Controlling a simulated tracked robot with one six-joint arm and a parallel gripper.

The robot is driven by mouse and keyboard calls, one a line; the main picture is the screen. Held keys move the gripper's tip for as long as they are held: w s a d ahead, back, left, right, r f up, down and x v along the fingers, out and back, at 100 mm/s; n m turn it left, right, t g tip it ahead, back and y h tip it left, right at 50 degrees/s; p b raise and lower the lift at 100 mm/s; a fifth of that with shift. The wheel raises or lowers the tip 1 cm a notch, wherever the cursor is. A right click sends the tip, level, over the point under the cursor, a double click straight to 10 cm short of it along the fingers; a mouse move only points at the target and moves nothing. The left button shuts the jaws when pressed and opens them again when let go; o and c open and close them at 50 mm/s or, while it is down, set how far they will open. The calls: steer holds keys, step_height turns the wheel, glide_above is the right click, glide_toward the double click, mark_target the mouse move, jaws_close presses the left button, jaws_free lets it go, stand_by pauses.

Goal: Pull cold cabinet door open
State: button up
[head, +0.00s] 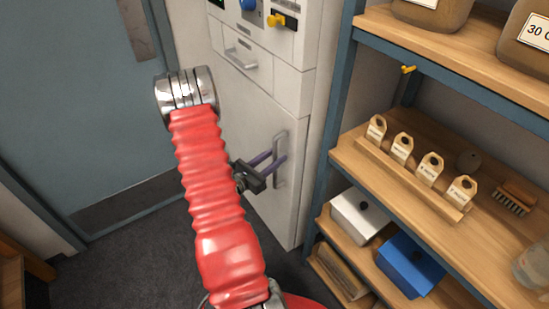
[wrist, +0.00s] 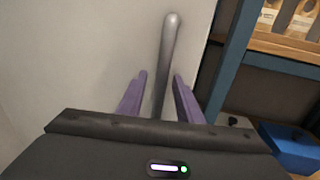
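The cold cabinet door (head: 250,125) is the pale lower panel of the cabinet, right of centre in the head view. It looks shut, flush with the cabinet front. Its upright grey bar handle (head: 278,181) is near the door's right edge; the handle also shows in the wrist view (wrist: 170,42). My gripper (head: 279,155) is at the handle with its purple fingers apart. In the wrist view, my gripper (wrist: 160,76) has one finger on each side of the bar. A gap shows at the left finger; the right finger is very close to the bar. The bar's lower end is hidden by my gripper.
A drawer (head: 245,60) and a control panel are above the door. Dark floor (head: 150,255) lies clear at left.

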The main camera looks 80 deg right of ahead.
steer(key=shift+s+d, duration=0.1)
steer(key=shift+d, duration=0.1)
steer(key=shift+c, duration=0.5)
jaws_close()
steer(key=shift+a, duration=0.15)
